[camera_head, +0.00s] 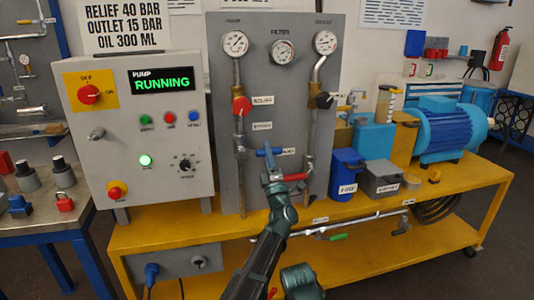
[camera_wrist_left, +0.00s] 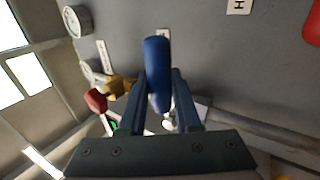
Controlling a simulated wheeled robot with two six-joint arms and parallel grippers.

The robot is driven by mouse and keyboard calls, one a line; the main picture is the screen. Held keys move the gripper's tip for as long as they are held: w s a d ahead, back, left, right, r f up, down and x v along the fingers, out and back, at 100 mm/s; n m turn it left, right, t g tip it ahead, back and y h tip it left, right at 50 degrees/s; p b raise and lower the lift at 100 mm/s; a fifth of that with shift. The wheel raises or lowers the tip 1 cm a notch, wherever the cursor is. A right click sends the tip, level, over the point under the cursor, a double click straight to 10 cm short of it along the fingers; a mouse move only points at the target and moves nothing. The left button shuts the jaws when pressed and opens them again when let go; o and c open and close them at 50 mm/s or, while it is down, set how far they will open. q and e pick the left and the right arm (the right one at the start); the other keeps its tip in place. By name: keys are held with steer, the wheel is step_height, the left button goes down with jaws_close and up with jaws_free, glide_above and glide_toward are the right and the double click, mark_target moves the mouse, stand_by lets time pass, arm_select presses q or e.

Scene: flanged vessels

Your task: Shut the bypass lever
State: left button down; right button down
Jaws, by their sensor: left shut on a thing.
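The blue bypass lever (camera_head: 270,152) lies roughly level across the lower part of the grey panel (camera_head: 268,105), between the two vertical pipes. My left gripper (camera_head: 269,170) is at the lever, reaching up from below. In the left wrist view, the blue lever (camera_wrist_left: 157,62) stands between my two fingers, and the gripper is shut on it. The lever's end sticks out past the fingertips. A brass fitting (camera_wrist_left: 118,84) with a red end (camera_wrist_left: 95,100) is beside the fingers. The valve body behind the lever is mostly hidden.
A control box (camera_head: 140,130) reading RUNNING stands left of the panel. A red piece (camera_head: 295,177) is close right of my gripper. A blue motor (camera_head: 450,130) stands on the yellow bench (camera_head: 470,190).

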arm_select(q)
steer(key=c, duration=0.6)
jaws_free()
